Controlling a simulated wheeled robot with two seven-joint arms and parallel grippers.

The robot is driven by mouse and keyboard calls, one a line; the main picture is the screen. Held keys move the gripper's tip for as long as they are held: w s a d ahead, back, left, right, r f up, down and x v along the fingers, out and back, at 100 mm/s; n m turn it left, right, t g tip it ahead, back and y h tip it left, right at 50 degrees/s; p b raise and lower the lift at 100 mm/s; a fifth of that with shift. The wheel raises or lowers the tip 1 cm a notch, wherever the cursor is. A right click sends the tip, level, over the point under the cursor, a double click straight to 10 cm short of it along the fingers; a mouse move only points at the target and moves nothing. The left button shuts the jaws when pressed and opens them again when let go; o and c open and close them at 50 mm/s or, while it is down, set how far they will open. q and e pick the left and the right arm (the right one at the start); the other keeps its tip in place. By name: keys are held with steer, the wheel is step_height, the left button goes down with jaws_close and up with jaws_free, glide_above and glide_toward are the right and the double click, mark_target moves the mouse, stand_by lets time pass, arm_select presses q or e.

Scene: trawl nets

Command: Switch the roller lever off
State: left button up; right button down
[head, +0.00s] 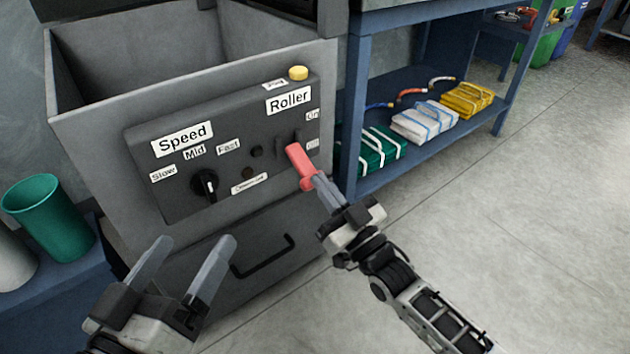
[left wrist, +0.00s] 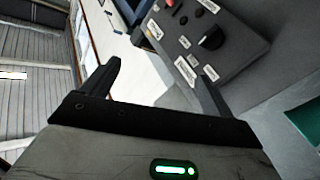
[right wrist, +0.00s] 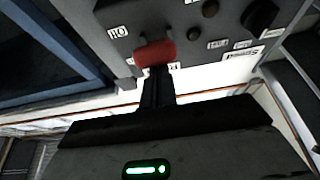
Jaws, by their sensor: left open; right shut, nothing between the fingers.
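The roller lever (head: 299,165) has a red handle. It juts from the dark control panel (head: 240,130), below the "Roller" label, with small "On" and "Off" labels to its right. My right gripper (head: 318,182) is shut and empty, its fingertips at the lower end of the red handle. In the right wrist view the red handle (right wrist: 155,52) lies just beyond the shut fingertips (right wrist: 157,75); I cannot tell whether they touch. The lever's exact setting is hard to read. My left gripper (head: 193,242) is open and empty in front of the box, below the speed knob.
A black speed knob (head: 205,185) and a yellow button (head: 298,73) are on the panel box. A black drawer handle (head: 265,257) is below. A green cup (head: 48,215) stands at the left. A blue shelf (head: 385,160) with folded nets is at the right.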

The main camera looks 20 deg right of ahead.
arm_select(q)
steer(key=shift+s+a, duration=0.15)
steer(key=shift+a, duration=0.05)
arm_select(e)
steer(key=shift+f, duration=0.7)
steer(key=shift+a, duration=0.15)
step_height(320, 180, up, 5)
steer(key=s+d+p, duration=0.1)
steer(key=s+p, duration=0.1)
steer(key=p, duration=0.3)
arm_select(q)
steer(key=f, duration=0.1)
steer(key=s+f+g+y, duration=0.1)
steer(key=g, duration=0.1)
steer(key=shift+s+f+y+b, duration=0.25)
steer(key=shift+f+y+b, duration=0.05)
steer(key=shift+f+b, duration=0.1)
arm_select(e)
steer(key=s+d+f, duration=0.2)
steer(key=s+f, duration=0.3)
steer(key=f, duration=0.3)
steer(key=shift+s+d, duration=0.2)
steer(key=shift+s, duration=0.2)
